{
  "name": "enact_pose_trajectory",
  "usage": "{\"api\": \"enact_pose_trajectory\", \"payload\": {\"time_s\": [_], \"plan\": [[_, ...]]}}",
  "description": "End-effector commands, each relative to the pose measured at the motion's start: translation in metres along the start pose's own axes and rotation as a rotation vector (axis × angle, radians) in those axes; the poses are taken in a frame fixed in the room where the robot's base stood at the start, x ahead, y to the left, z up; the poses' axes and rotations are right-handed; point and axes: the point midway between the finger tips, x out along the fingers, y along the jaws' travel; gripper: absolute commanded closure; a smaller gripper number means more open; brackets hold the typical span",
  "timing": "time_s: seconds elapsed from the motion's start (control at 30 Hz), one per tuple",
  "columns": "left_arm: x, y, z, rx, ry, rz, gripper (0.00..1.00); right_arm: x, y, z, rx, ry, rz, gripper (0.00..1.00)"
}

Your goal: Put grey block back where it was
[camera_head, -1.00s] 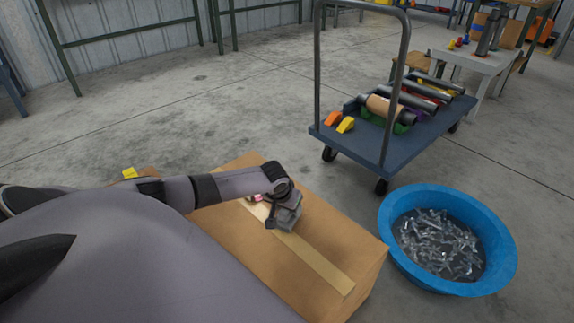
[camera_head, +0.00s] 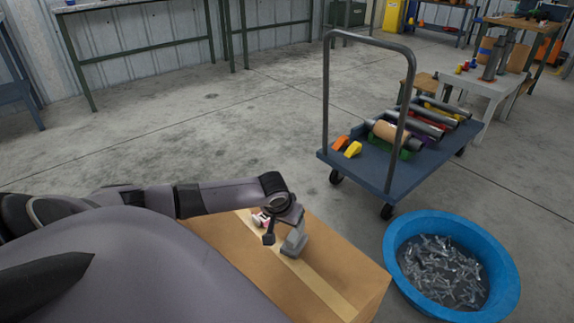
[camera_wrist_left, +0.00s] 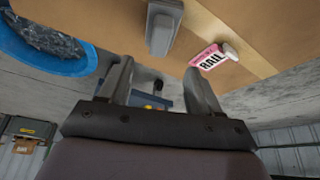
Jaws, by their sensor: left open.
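The grey block (camera_head: 294,242) stands on the cardboard box (camera_head: 240,262), beside the pale tape strip. It also shows at the top of the left wrist view (camera_wrist_left: 163,28), beyond my fingertips and apart from them. My left gripper (camera_head: 276,226) is just above and to the left of the block in the head view. In the left wrist view its two fingers (camera_wrist_left: 158,70) are spread with nothing between them. My right gripper is not in view.
A blue tub (camera_head: 398,268) of metal parts stands to the right. A blue cart (camera_head: 362,168) carries mufflers and coloured blocks behind. Open floor lies between.

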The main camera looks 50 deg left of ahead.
Motion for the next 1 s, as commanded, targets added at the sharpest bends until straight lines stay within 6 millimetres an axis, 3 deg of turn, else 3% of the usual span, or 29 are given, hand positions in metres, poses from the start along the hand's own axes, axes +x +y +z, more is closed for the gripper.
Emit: {"api": "enact_pose_trajectory", "payload": {"time_s": [0.17,0.33,0.43,0.57,0.67,0.8,1.0], "plan": [[-0.017,0.000,0.000,0.001,-0.001,0.000,0.37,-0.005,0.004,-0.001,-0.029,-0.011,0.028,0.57],[-0.018,0.000,0.001,0.001,-0.001,0.001,0.37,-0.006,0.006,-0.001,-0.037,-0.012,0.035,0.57],[-0.016,0.013,0.010,0.028,-0.003,0.027,0.37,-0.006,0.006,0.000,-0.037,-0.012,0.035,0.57],[-0.011,0.063,0.042,0.128,0.007,0.136,0.37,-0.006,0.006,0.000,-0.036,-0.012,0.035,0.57],[-0.016,0.117,0.079,0.230,0.038,0.266,0.37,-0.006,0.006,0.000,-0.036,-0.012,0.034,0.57],[-0.040,0.184,0.123,0.335,0.121,0.444,0.37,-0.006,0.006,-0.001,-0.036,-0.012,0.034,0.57],[-0.096,0.246,0.162,0.391,0.297,0.624,0.37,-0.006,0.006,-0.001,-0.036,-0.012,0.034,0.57]]}}
